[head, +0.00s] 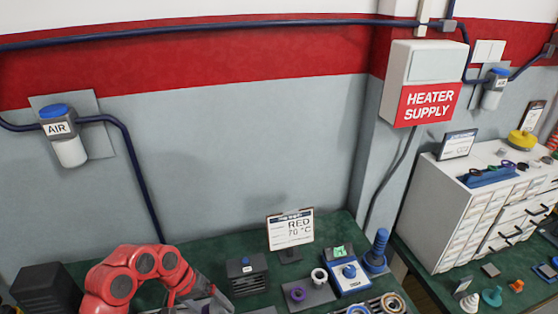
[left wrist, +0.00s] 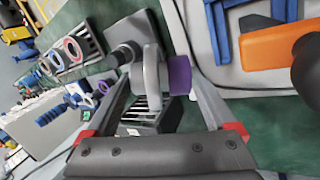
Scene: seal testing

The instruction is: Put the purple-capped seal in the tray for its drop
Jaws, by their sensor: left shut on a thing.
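In the left wrist view my left gripper (left wrist: 160,82) is shut on a light grey, round piece with a purple cap (left wrist: 179,75), the purple-capped seal. The purple side faces right, towards one finger. The fingers partly cover it. A pale-rimmed tray (left wrist: 188,42) lies beyond it at the upper right. In the head view my red left arm comes in at the bottom left, and its gripper is low by the bottom edge. The held seal cannot be made out there. A sign (head: 291,229) reads "RED 70 °C". My right gripper is not in view.
The tray holds blue frames (left wrist: 228,25) and an orange piece (left wrist: 275,47). In the head view a dark box (head: 247,274), a purple ring (head: 298,294), a white ring (head: 318,277), a blue-and-white device (head: 349,277) and a blue post (head: 377,252) crowd the green bench. White drawers (head: 470,205) stand right.

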